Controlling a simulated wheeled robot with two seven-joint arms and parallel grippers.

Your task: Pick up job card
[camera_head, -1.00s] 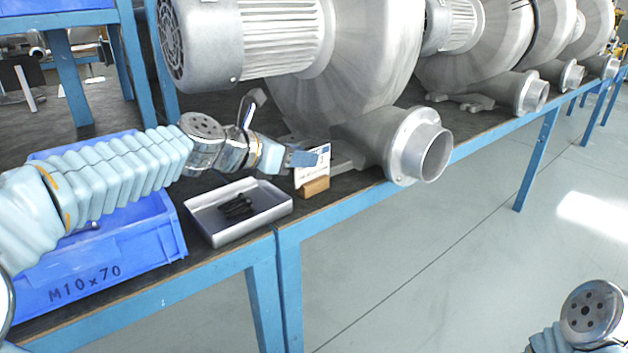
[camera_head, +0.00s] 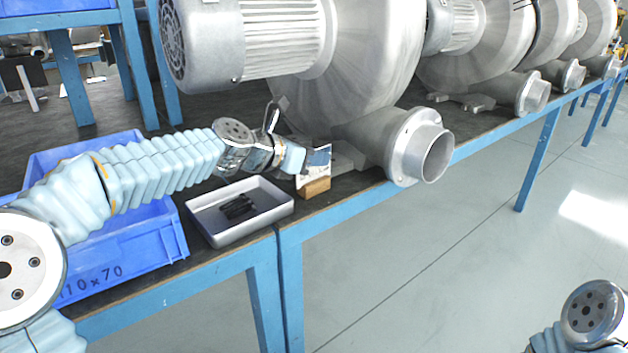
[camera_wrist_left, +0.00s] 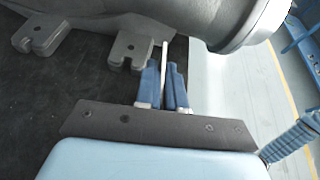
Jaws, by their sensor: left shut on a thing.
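The job card (camera_head: 313,179) is a small white printed card standing upright in a wooden block (camera_head: 314,188) near the bench's front edge. My left gripper (camera_head: 319,158) reaches in from the left and covers the card's upper part. In the left wrist view my left gripper (camera_wrist_left: 166,85) has its two blue fingers closed around the card (camera_wrist_left: 164,60), which shows edge-on as a thin white strip between them. The card's lower part is still at the block. Part of my right arm shows at the bottom right of the head view; its gripper is out of frame.
A grey tray (camera_head: 213,236) with dark bolts stands left of the block. A blue crate (camera_head: 150,250) sits further left. A large grey blower (camera_head: 365,75) stands behind, its outlet pipe (camera_head: 425,150) close to the card. Open floor lies beyond the bench edge.

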